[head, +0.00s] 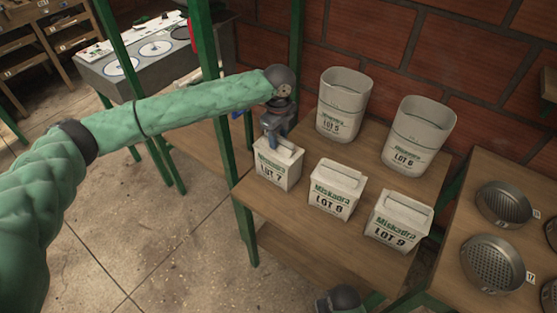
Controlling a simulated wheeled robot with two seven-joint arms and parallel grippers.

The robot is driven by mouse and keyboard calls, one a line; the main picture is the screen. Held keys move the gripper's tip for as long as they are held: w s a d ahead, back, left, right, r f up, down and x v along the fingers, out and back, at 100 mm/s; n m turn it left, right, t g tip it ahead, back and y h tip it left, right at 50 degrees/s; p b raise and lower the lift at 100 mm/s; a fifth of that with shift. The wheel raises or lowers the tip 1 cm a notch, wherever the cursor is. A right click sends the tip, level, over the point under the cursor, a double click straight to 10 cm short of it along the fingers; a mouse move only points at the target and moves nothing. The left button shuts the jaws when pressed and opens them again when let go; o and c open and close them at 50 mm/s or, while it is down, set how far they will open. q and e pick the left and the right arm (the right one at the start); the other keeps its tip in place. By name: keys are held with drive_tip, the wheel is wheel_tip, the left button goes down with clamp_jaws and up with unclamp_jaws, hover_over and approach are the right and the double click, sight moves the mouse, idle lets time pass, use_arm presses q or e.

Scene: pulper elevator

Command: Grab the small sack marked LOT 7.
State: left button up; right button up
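The small sack marked LOT 7 (277,169) is an off-white, boxy bag with green and black print. It stands upright at the left front corner of the wooden shelf. My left gripper (272,143) points down at the top of this sack, and its fingers overlap the sack's upper edge. A blue finger part shows there, but the gap between the fingers is hidden, so I cannot tell whether they are closed on the sack. A dark wrist part of my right arm shows at the bottom edge; its fingers are not visible.
Similar small sacks LOT 8 (336,190) and LOT 9 (398,220) stand to the right. Taller open sacks LOT 5 (343,105) and LOT 6 (418,137) stand behind. A green post (208,70) rises left of the shelf (285,213). Round sieves (493,264) lie at right.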

use_arm(q)
drive_tip(key=shift+f, duration=0.15)
clamp_jaws()
drive_tip(key=shift+s+f, duration=0.15)
idle(1.2)
